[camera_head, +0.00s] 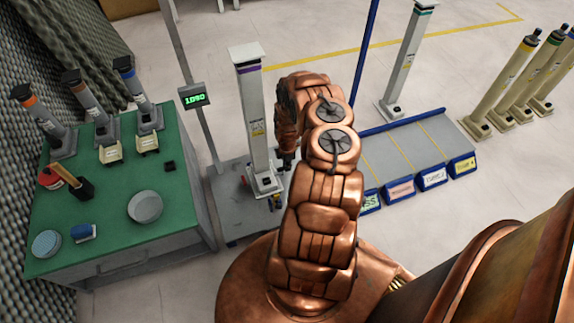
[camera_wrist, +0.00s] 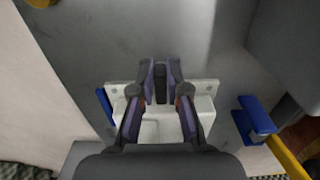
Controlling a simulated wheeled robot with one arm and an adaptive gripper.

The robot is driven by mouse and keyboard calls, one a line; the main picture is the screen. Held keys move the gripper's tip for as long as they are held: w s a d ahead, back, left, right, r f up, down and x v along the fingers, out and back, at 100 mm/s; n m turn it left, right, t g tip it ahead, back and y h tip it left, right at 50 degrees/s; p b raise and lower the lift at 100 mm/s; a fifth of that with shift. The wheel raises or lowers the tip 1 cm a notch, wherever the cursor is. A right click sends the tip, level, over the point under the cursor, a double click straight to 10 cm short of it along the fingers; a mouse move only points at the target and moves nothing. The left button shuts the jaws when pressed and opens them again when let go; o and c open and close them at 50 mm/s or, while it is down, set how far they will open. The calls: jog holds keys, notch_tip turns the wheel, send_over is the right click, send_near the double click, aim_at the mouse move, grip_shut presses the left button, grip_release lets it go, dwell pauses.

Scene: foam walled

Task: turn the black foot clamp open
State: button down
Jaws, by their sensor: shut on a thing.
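The black foot clamp (camera_wrist: 161,84) shows in the wrist view as a short dark bar between my fingertips, at the edge of a white foot plate (camera_wrist: 203,88). My gripper (camera_wrist: 161,70) is shut on it, one finger on each side. The bar points up and down in the picture; I cannot tell how far it is turned. In the head view, my gripper (camera_head: 286,162) is low at the right side of a white column (camera_head: 252,110) with a purple band. The column stands upright on a grey platform (camera_head: 232,210). The clamp cannot be made out there.
A green-topped bench (camera_head: 110,210) with several columns and small items stands at left. A display post (camera_head: 194,97) rises behind the platform. A grey rack (camera_head: 400,150) with blue edges and labelled bins is at right. Blue blocks (camera_wrist: 255,120) flank the foot in the wrist view.

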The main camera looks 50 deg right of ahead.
jog(key=shift+a+r+m+p, duration=0.1)
jog(key=shift+m+p, duration=0.25)
jog(key=shift+m, duration=0.05)
jog(key=m+p, duration=0.2)
jog(key=m, duration=0.1)
jog(key=shift+s+a+r, duration=0.1)
jog(key=shift+s+a, duration=0.05)
jog(key=shift+s, duration=0.1)
jog(key=m, duration=0.1)
jog(key=m+p, duration=0.1)
jog(key=m, duration=0.3)
jog(key=shift+s+a+p, duration=0.25)
jog(key=shift+a+p, duration=0.05)
jog(key=shift+a, duration=0.1)
jog(key=m, duration=0.2)
jog(key=a+m, duration=0.1)
jog(key=m, duration=0.1)
jog(key=shift+f+m, duration=0.2)
jog(key=shift+m, duration=0.2)
jog(key=shift+a+m, duration=0.15)
jog(key=shift+m, duration=0.95)
jog(key=shift+a+m, duration=0.15)
jog(key=shift+m, duration=0.95)
jog(key=c, duration=1.2)
grip_release()
jog(key=shift+w, duration=0.1)
jog(key=shift+o, duration=0.2)
